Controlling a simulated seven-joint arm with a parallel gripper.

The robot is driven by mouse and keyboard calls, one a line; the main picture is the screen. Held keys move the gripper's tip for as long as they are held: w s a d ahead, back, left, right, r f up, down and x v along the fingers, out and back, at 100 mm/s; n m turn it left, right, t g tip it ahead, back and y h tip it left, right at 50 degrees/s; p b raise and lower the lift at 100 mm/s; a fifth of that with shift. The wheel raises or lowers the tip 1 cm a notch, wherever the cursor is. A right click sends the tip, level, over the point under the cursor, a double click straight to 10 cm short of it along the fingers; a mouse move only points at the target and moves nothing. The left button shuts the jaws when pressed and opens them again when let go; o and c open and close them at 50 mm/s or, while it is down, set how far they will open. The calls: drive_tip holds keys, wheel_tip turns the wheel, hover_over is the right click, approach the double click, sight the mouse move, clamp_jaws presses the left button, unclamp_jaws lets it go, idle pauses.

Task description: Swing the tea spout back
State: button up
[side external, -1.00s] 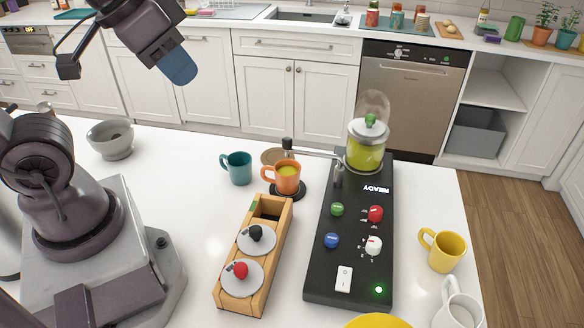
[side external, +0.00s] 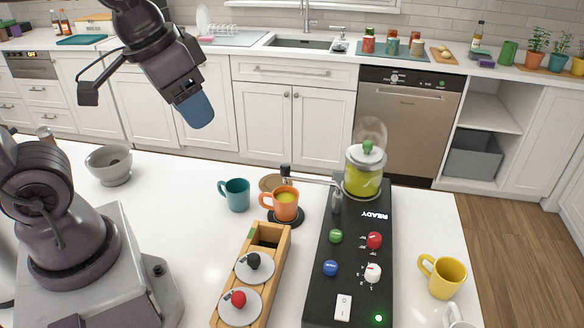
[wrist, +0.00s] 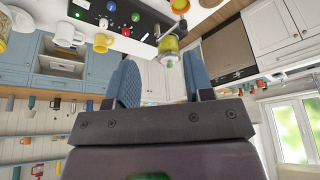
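The tea spout (side external: 312,177) is a thin metal arm on a post of the black tea machine (side external: 328,292). It reaches left in the side view, and its dark end is above the orange mug (side external: 285,207), which holds yellow-green liquid on a dark round stand. The glass jar (side external: 363,184) of green tea sits at the machine's far end; it also shows in the wrist view (wrist: 168,45). My gripper (side external: 196,112) is high at the upper left of the side view, well away from the spout. In the wrist view, its blue fingers (wrist: 162,80) are apart and nothing is between them.
A teal mug (side external: 236,195) stands left of the orange mug. A wooden holder (side external: 222,295) with two round lids is left of the machine; a yellow mug (side external: 442,278) is to its right. A grey bowl (side external: 109,166) stands at the far left. The air around my gripper is clear.

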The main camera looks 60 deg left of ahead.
sight(284, 166)
drive_tip(key=w+a+f+n+g, duration=0.1)
drive_tip(key=w+a+f+g, duration=0.2)
drive_tip(key=w, duration=0.6)
drive_tip(key=w+a+f+g, duration=0.1)
drive_tip(key=w+a+f, duration=0.3)
drive_tip(key=w, duration=0.5)
drive_tip(key=f, duration=0.4)
drive_tip(key=d+f, duration=0.1)
drive_tip(key=f, duration=0.8)
drive_tip(key=shift+d+f, duration=0.25)
clamp_jaws()
